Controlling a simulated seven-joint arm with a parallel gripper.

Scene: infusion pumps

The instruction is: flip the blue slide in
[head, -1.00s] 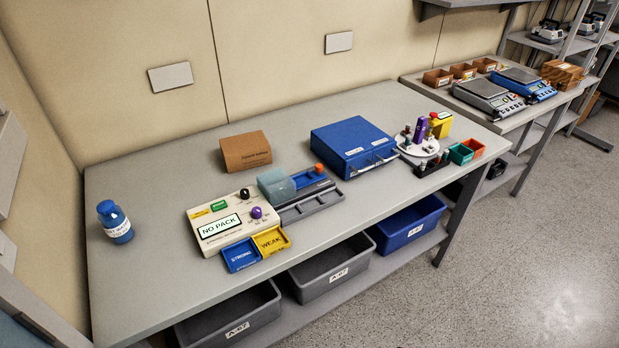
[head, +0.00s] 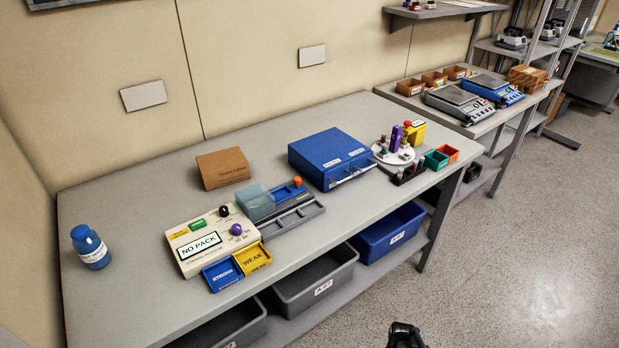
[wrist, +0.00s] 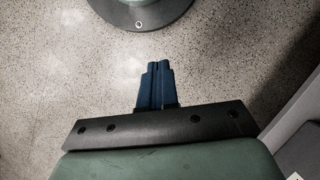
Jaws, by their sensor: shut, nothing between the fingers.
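A blue slide (head: 284,194) with an orange knob (head: 297,181) lies in a dark track on the bench. A translucent teal block (head: 257,203) sits at its left end, and a grey rail (head: 291,219) runs along its front. A cream control box (head: 186,267) stands just left, its screen reading "NO PACK", with purple and black knobs. My gripper (wrist: 158,66) shows in the wrist view, its blue fingers shut together and empty above the speckled floor, away from the bench. A black part of my arm shows at the head view's bottom edge.
Blue STRONG (head: 222,274) and yellow WEAK (head: 253,258) trays sit before the control box. A blue case (head: 330,155) stands right of the slide, a cardboard box (head: 222,168) behind, a blue bottle (head: 89,247) far left. Bins fill the shelf below. The bench's front left is clear.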

